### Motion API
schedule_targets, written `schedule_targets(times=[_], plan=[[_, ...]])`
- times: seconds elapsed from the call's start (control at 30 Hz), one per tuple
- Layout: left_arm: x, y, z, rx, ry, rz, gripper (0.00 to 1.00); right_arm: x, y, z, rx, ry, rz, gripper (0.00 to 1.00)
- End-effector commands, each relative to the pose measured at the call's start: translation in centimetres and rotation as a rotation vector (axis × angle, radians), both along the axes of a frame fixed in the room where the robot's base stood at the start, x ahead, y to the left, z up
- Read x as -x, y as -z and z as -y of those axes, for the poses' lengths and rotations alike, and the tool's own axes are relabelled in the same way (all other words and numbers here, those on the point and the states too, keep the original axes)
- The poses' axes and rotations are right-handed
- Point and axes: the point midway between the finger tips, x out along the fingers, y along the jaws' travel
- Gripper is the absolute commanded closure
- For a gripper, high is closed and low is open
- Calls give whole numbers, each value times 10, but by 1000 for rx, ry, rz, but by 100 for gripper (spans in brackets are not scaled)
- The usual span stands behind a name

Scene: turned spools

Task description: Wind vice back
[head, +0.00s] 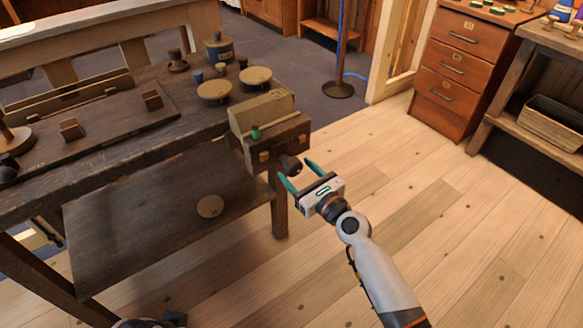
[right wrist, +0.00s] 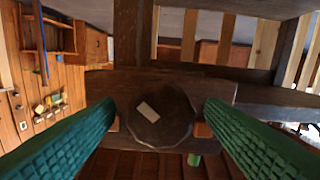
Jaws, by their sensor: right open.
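The wooden vice (head: 275,145) sits at the right end of the dark workbench (head: 190,118). A dark, many-sided knob (head: 290,164) sticks out from its front face. In the right wrist view the knob (right wrist: 160,114) fills the middle, with a pale rectangular mark on its face. My right gripper (head: 295,169) is open in front of the knob, its green fingers pointing at the vice. In the right wrist view the fingers lie to either side of the knob, with a gap on each side.
A small green piece (head: 255,132) is on the vice beside a pale block (head: 262,111). Round-topped turned pieces (head: 214,90) stand on the bench. A pale disc (head: 210,206) lies on the lower shelf. A drawer cabinet (head: 464,65) stands back right. The wooden floor (head: 440,215) right of the bench is clear.

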Motion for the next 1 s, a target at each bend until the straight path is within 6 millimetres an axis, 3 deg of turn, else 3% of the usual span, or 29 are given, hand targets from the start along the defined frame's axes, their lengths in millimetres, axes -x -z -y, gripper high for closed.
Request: schedule_targets(times=[0.2, 0.57, 0.87, 1.0], plan=[[0, 5, 0, 0, 0, 1, 64, -22, 1, -16, 1, -1, 1, 36], [0, 6, 0, 0, 0, 1, 64, -26, 0, -19, 1, 0, 0, 36], [0, 6, 0, 0, 0, 2, 64, -26, 0, -19, 2, 0, 0, 81], [0, 6, 0, 0, 0, 2, 64, -26, 1, -19, 6, 0, 3, 81]])
